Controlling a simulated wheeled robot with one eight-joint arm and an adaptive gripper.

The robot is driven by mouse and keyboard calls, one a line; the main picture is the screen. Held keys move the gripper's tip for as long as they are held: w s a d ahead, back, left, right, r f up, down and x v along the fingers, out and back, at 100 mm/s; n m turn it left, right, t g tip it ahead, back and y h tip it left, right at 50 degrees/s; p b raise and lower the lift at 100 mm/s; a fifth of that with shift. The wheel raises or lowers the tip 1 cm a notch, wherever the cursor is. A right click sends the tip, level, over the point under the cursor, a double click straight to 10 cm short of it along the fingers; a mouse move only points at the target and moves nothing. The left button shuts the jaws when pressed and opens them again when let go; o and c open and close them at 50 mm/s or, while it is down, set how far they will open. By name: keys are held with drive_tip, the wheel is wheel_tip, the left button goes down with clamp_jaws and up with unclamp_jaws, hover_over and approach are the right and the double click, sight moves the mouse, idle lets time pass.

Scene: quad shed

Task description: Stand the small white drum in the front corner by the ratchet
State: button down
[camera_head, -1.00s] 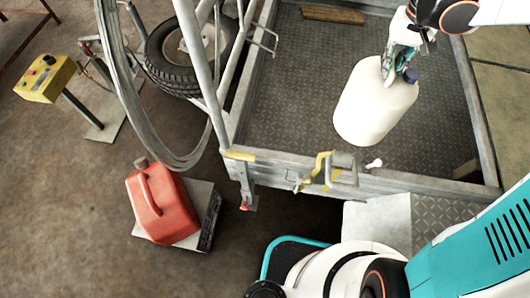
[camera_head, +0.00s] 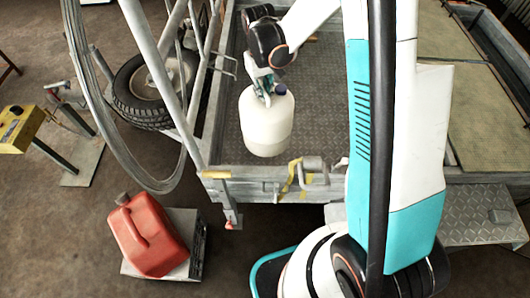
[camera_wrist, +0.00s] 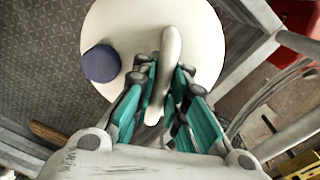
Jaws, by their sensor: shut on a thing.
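The small white drum (camera_head: 266,130) has a blue cap and is upright inside the trailer bed, close to its front left corner. My gripper (camera_head: 264,86) is above it, shut on its top handle. In the wrist view the drum (camera_wrist: 205,45) is seen from above, with its handle (camera_wrist: 170,55) between the teal fingers (camera_wrist: 160,95) and the cap to the left. The ratchet (camera_head: 313,169) with its yellow strap sits on the front rail, to the right of the drum. I cannot tell whether the drum's base touches the floor.
The trailer's front rail (camera_head: 245,173) and left side wall (camera_head: 222,110) bound the corner. A metal frame with loops of cable stands at the left, near a spare wheel (camera_head: 150,90). A red fuel can (camera_head: 148,235) stands outside. Bare trailer floor (camera_head: 325,100) lies right of the drum.

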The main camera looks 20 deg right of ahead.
wheel_tip(320, 180, down, 20)
drive_tip(key=b, duration=0.6)
drive_tip(key=shift+r, duration=0.15)
drive_tip(key=c, duration=2.1)
unclamp_jaws()
drive_tip(key=o, duration=0.5)
